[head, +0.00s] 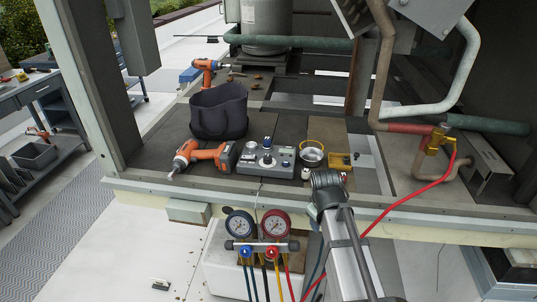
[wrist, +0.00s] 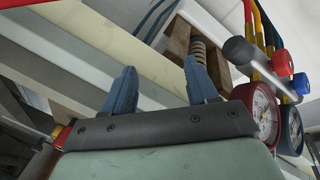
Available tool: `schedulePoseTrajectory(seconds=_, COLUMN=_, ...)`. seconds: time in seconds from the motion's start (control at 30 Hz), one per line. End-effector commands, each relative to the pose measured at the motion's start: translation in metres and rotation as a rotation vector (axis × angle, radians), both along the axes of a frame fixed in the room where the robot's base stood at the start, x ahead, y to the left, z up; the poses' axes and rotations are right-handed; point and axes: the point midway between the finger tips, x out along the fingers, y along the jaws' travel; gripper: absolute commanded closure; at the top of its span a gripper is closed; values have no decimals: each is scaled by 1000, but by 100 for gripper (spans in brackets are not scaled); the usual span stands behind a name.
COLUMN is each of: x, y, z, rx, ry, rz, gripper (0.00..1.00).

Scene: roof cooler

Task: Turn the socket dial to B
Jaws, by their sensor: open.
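The grey control box (head: 265,160) lies on the dark deck of the cooler in the head view. It carries several small knobs, with a dark one (head: 267,143) standing up near its middle; I cannot read its letters or tell where any dial points. My arm's dark end section shows to the right of the box, near the deck's front edge, and the fingers cannot be made out there. In the wrist view my gripper (wrist: 161,84) has two blue fingers spread apart with nothing between them. The control box cannot be made out in the wrist view.
An orange drill (head: 205,155) and a dark bag (head: 218,112) are left of the box. A metal cup (head: 311,153) and a yellow piece (head: 340,161) are right of it. Gauges (head: 257,226) with hoses hang below the ledge, and a red gauge (wrist: 265,113) is close beside my gripper.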

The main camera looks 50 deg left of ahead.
Motion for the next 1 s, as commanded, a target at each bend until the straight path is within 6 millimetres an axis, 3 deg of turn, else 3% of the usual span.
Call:
schedulePoseTrajectory(seconds=0.03, x=-7, y=23, z=18, rx=4, ry=-5, rz=50, gripper=42)
schedulePoseTrajectory(seconds=0.23, x=-31, y=102, z=84, rx=-30, ry=0, rz=300, gripper=42)
schedulePoseTrajectory(seconds=0.4, x=-29, y=164, z=136, rx=-92, ry=37, rz=530, gripper=42)
schedulePoseTrajectory(seconds=0.6, x=-23, y=221, z=193, rx=-152, ry=85, rz=778, gripper=42)
schedulePoseTrajectory(seconds=0.8, x=-23, y=252, z=231, rx=-183, ry=119, rz=945, gripper=42)
schedulePoseTrajectory(seconds=1.0, x=-24, y=259, z=239, rx=-194, ry=130, rz=1000, gripper=42)
